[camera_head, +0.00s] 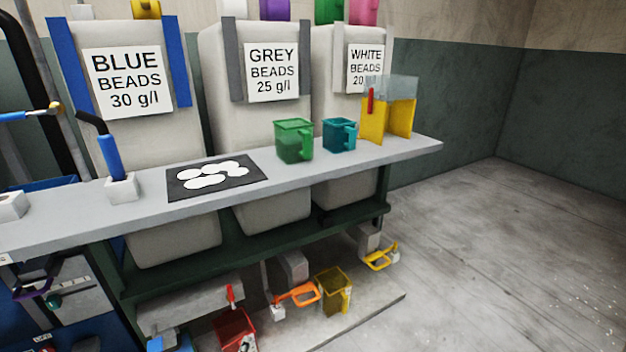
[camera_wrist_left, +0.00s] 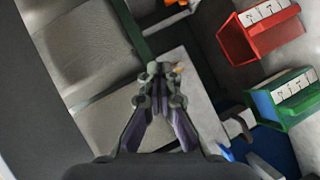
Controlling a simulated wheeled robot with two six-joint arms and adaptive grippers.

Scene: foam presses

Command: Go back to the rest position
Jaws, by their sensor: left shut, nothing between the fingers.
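My left gripper (camera_wrist_left: 162,75) shows in the left wrist view, with its fingertips together and nothing between them. Grey surfaces lie behind it, and it touches no object that I can make out. I cannot pick out the left gripper clearly in the head view. My right gripper is in neither view.
A grey shelf (camera_head: 333,165) bears a green jug (camera_head: 294,141), a teal jug (camera_head: 339,134) and yellow containers (camera_head: 372,122). Bead hoppers stand behind it. A red bin (camera_wrist_left: 237,42) and a green bin (camera_wrist_left: 275,112) are right of my left gripper. The floor (camera_head: 500,250) at right is clear.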

